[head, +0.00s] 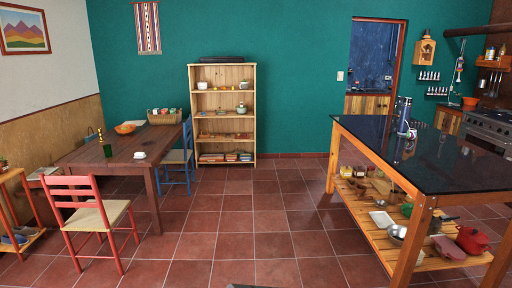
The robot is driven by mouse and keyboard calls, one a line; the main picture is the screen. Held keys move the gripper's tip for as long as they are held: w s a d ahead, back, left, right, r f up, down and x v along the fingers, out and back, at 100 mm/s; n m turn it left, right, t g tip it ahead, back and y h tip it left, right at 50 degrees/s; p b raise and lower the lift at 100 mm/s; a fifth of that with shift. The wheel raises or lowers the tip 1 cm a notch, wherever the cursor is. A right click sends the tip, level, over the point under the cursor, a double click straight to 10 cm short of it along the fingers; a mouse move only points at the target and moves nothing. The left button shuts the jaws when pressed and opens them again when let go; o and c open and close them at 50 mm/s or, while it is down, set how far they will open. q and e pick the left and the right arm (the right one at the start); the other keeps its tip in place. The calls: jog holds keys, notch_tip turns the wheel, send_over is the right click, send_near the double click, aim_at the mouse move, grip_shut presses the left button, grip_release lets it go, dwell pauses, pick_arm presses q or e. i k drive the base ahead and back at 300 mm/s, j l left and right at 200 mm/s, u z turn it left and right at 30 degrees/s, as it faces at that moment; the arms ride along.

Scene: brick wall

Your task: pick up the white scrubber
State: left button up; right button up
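I cannot make out a white scrubber for certain. A small white item (140,155) sits on the wooden dining table (115,168) at the left; it looks like a cup on a saucer. A flat white item (381,219) lies on the lower shelf of the kitchen island at the right, too small to identify. A blue and white upright item (403,116) stands on the island's dark top (440,160), with a small pale item (411,133) by it. Neither of my grippers is in view.
A red chair (90,214) and a blue chair (176,158) stand at the dining table. A wooden bookshelf (223,115) stands against the teal wall. An open doorway (372,75) is right of it. The tiled floor (255,215) between table and island is clear.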

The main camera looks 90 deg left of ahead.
aim_at(138, 155)
jog(key=l+u, duration=0.1)
jog(key=u, duration=3.6)
jog(key=i, duration=2.2)
